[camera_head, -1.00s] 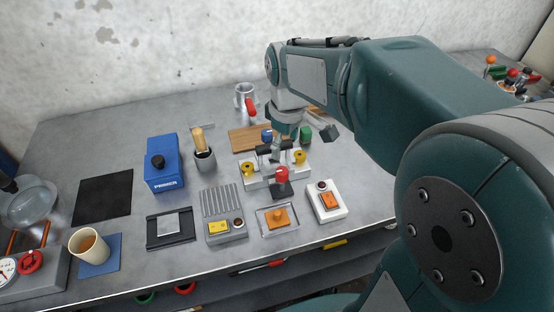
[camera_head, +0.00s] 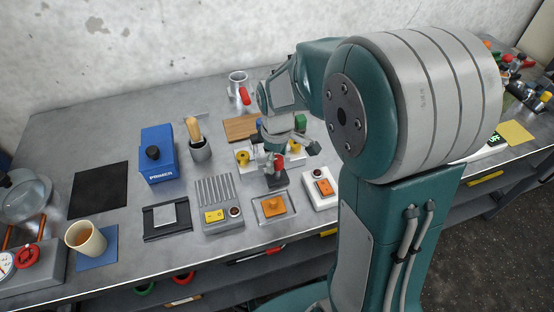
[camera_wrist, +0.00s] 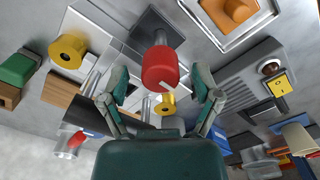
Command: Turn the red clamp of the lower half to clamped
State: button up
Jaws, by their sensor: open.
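The red clamp knob (camera_wrist: 160,68) is a short red cylinder with a pale mark, beside a dark square base plate (camera_wrist: 155,27) in the wrist view. In the head view the red knob (camera_head: 280,162) is partly hidden by my gripper, above its dark base (camera_head: 277,181). My gripper (camera_wrist: 162,88) is open, with one finger on each side of the red knob in the wrist view. I cannot tell whether either finger touches it. The pale fixture behind carries yellow knobs (camera_wrist: 68,51), and one (camera_wrist: 166,104) shows between my fingers.
A grey ribbed box (camera_head: 217,205) is to the left. A wooden board (camera_head: 240,127) and a metal mug (camera_head: 238,82) are behind.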

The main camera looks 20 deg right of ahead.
jog(key=shift+f, duration=0.4)
grip_shut()
